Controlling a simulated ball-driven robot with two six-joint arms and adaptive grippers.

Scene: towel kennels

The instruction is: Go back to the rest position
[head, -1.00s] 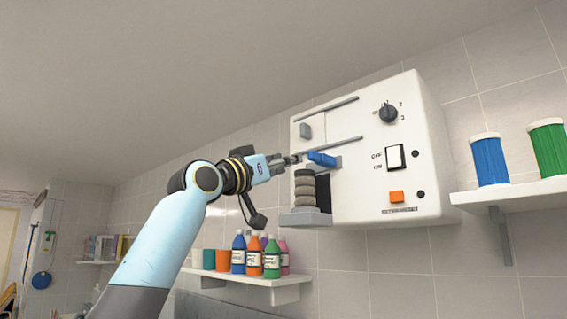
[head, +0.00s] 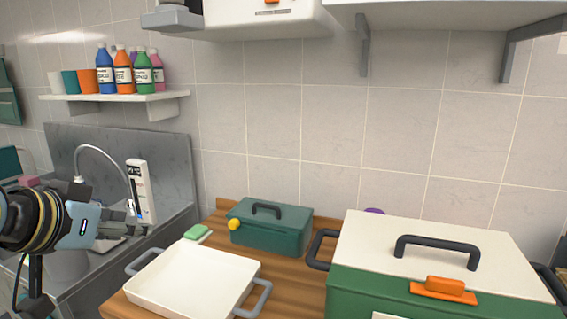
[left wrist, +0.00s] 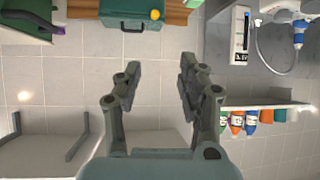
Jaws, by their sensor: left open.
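My left gripper (head: 128,222) is at the left edge of the head view, over the sink area, with its arm coming in from the left. In the left wrist view the same gripper (left wrist: 160,68) shows two grey fingers standing apart, with nothing between them. It is open and empty, and touches nothing that I can see. My right gripper is in neither view.
A white tray (head: 187,284), a teal box (head: 272,229) and a large green cooler with a white lid (head: 420,240) stand on the wooden counter. A shelf (head: 120,97) holds bottles and cups. The white wall machine (head: 265,22) hangs above.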

